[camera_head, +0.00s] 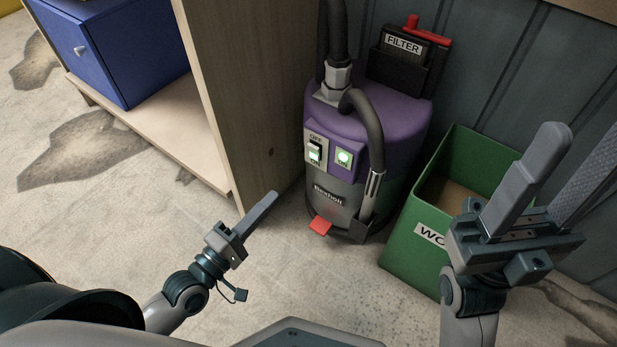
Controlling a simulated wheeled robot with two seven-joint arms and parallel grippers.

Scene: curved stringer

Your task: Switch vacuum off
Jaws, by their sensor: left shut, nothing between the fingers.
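The vacuum (385,125) is a purple and grey canister on the floor at the middle. On its front is a switch (315,151) marked OFF above and ON below, glowing green at its lower part. A round lamp (344,157) beside it, also marked ON, glows green. My left gripper (267,203) is shut and empty, below and left of the switch, apart from the vacuum.
A black hose (371,125) curves down the vacuum's front, right of the lamp. A red pedal (320,226) sticks out at its base. A green bin (405,245) stands to the right, a wooden cabinet (245,90) with a blue box (125,55) to the left. Floor before the vacuum is clear.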

